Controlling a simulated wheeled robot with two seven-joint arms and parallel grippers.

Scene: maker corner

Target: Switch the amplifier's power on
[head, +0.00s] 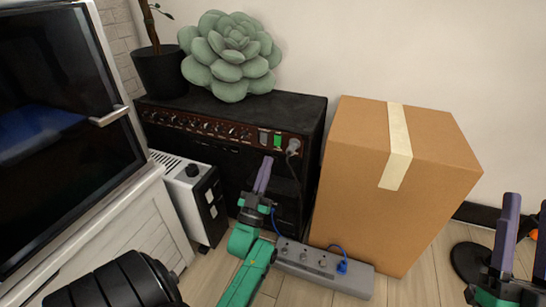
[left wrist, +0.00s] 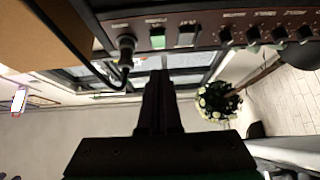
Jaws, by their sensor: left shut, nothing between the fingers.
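The black amplifier (head: 232,112) stands against the wall, with a dark red control panel (head: 205,125) of several knobs along its upper front. At the panel's right end are a grey switch (head: 263,138), a green switch (head: 278,140) and a plugged-in cable (head: 293,146). The left wrist view shows the green switch (left wrist: 157,38) and a pale switch (left wrist: 187,36) close up. I cannot tell which positions they are in. My left gripper (head: 267,160) is shut and empty, its tips just below the switches, seemingly apart from them. My right gripper (head: 528,200) is open and empty at the far right.
A cardboard box (head: 360,195) stands right of the amplifier. A power strip (head: 325,268) lies on the floor in front. A white heater-like unit (head: 190,193) and a white cabinet (head: 100,235) are left. A succulent (head: 232,55) and a potted plant (head: 160,72) sit on top.

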